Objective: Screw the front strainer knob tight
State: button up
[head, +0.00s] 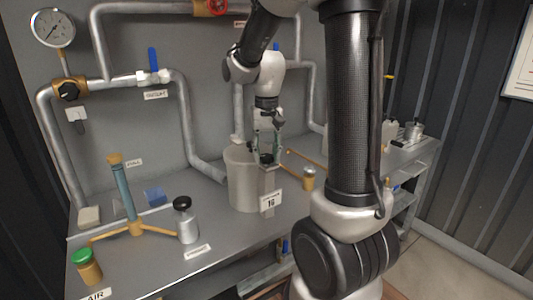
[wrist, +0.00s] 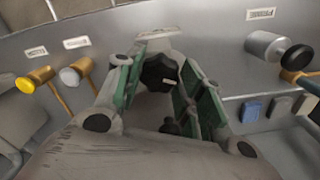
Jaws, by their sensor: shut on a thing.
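The front strainer knob is a black lobed knob (wrist: 158,72) on a grey block at the front of the grey strainer body (head: 240,180). It also shows in the head view as a small dark shape (head: 267,158). My gripper (head: 266,146) points down over it. In the wrist view my gripper (wrist: 157,85) has its green-padded fingers on both sides of the knob, shut on it. The exact contact is partly hidden. A plate marked 16 (head: 270,202) is on the front of the block.
A black-capped grey bottle (head: 187,222), a green-capped brass fitting (head: 86,266) and a blue-stemmed brass tripod piece (head: 124,195) stand left on the bench. A brass fitting (head: 309,179) stands right of the strainer. Grey pipes with a blue-handled valve (head: 153,66) run behind.

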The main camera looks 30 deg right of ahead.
aim_at(266, 155)
jog(key=m, duration=0.4)
jog(key=shift+m, duration=0.3)
jog(key=m, duration=0.4)
jog(key=shift+w, duration=0.1)
jog(key=shift+m, duration=0.3)
jog(key=o, duration=1)
jog(key=shift+r, duration=0.1)
notch_tip(266, 155, up, 12)
jog(key=shift+f, duration=0.1)
